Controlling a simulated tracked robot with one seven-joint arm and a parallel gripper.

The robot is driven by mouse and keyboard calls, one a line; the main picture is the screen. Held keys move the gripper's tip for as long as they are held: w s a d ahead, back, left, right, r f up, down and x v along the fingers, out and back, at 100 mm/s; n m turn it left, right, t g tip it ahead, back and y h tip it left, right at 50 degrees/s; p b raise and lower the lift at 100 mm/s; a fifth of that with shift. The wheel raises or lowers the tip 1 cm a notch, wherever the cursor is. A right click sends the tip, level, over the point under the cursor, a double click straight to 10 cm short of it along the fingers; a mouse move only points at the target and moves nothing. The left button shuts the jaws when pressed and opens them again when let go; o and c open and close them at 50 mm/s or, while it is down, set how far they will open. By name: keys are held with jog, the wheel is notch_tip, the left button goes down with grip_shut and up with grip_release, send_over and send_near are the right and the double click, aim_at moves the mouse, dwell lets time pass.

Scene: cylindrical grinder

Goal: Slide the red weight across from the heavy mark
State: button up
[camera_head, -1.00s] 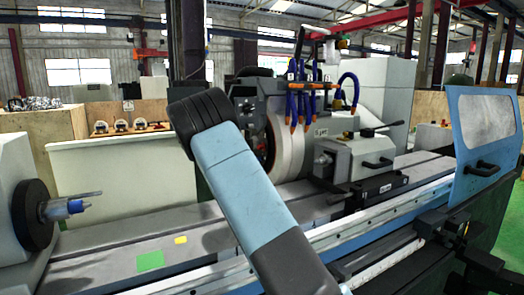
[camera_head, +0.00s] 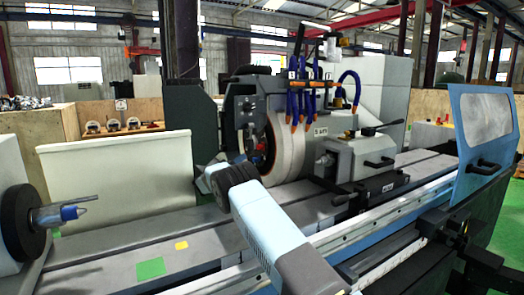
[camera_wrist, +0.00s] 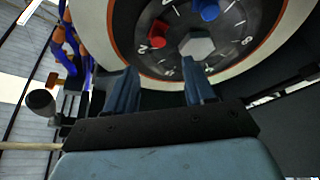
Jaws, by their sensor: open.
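In the wrist view the grinding wheel's dark hub dial (camera_wrist: 228,42) fills the top, with white ticks and numerals. The red weight (camera_wrist: 157,42) sits on the left of the dial, close to a numeral that looks like 2. A blue weight (camera_wrist: 207,10) is higher up, and a grey hex nut (camera_wrist: 197,47) is at the hub's centre. My gripper (camera_wrist: 160,80) is open and empty, its two fingers apart below the red weight and the nut. I cannot tell the heavy mark apart. In the head view my gripper is mostly hidden behind my wrist, near the wheel (camera_head: 287,145).
Orange-tipped blue coolant hoses (camera_head: 296,105) hang beside the wheel. The grey headstock (camera_head: 355,158) stands to its right. The machine table (camera_head: 110,265) runs along the front, with green (camera_head: 150,268) and yellow (camera_head: 181,245) patches. A blue spindle tip (camera_head: 70,212) is at left.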

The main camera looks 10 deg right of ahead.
aim_at(260, 147)
jog(key=x, duration=1.2)
jog(key=shift+s, duration=0.1)
jog(key=shift+c, duration=0.2)
grip_shut()
